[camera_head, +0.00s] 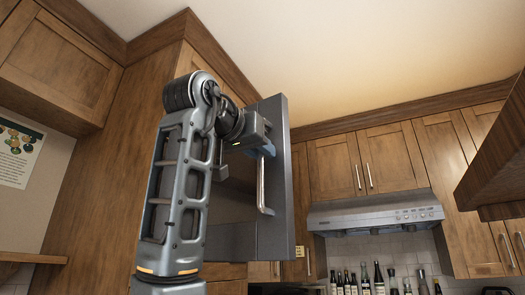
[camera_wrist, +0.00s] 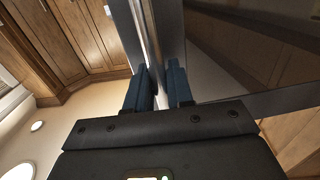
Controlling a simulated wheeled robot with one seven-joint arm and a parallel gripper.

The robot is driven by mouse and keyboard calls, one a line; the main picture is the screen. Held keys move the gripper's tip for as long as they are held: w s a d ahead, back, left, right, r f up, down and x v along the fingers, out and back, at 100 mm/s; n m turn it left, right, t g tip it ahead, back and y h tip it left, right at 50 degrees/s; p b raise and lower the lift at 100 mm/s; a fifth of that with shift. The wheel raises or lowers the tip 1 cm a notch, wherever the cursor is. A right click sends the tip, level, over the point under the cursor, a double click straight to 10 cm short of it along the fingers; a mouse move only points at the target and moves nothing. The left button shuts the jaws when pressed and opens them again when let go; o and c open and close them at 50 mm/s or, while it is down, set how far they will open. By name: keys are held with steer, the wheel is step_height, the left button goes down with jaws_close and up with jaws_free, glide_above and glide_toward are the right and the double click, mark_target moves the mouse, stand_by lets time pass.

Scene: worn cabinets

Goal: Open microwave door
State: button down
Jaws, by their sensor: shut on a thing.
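The microwave door (camera_head: 278,190) is a grey panel beside the tall wood cabinet in the head view, with a vertical silver handle (camera_head: 262,190) near its edge. My gripper (camera_head: 266,150) is at the upper part of this handle. In the wrist view, the two blue fingers of my gripper (camera_wrist: 162,78) are on either side of the silver handle (camera_wrist: 150,35) and are shut on it. The dark glossy door face (camera_wrist: 235,55) fills the right of that view. My arm hides part of the microwave, and I cannot tell how far the door stands open.
A range hood (camera_head: 375,212) hangs under wood cabinets (camera_head: 365,160) at the back right. Several bottles (camera_head: 365,280) stand below it. A wooden cabinet corner (camera_head: 495,155) juts in at the right. The space between it and the door looks free.

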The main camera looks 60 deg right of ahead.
steer(key=c, duration=1.2)
jaws_free()
steer(key=shift+a+b, duration=0.85)
steer(key=shift+a, duration=3.05)
